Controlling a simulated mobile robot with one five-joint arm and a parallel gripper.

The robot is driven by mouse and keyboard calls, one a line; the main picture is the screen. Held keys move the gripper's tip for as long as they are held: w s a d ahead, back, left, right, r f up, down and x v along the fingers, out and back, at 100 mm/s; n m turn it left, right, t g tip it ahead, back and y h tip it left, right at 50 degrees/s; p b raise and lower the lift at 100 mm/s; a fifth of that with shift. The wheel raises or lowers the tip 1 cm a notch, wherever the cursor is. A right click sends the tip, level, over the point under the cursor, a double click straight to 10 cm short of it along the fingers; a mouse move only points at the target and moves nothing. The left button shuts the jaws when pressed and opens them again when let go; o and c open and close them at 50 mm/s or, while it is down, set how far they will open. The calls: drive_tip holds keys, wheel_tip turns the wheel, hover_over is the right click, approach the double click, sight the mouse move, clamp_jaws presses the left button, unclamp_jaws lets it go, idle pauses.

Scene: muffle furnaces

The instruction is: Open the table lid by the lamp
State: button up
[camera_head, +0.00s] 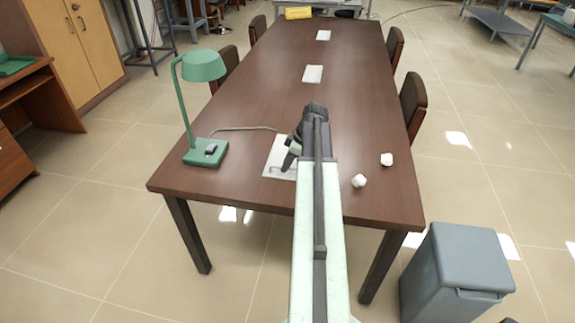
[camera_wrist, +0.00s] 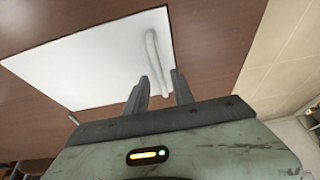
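The table lid (camera_head: 273,169) is a pale square panel set in the brown table top, to the right of the green lamp (camera_head: 203,67). In the wrist view the lid (camera_wrist: 85,60) looks flat and closed, with a thin pale bar handle (camera_wrist: 153,50) near its right part. My gripper (camera_head: 287,163) is over the lid and hides part of it. In the wrist view my gripper (camera_wrist: 160,88) has its two dark fingers apart, with the near end of the handle between them. I cannot tell whether either finger touches the handle.
Two small white objects (camera_head: 359,181) (camera_head: 387,159) lie on the table (camera_head: 230,187) to the right of my arm. A grey bin (camera_head: 455,265) stands at the front right, and chairs line both sides.

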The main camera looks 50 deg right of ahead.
clamp_jaws()
idle(1.1)
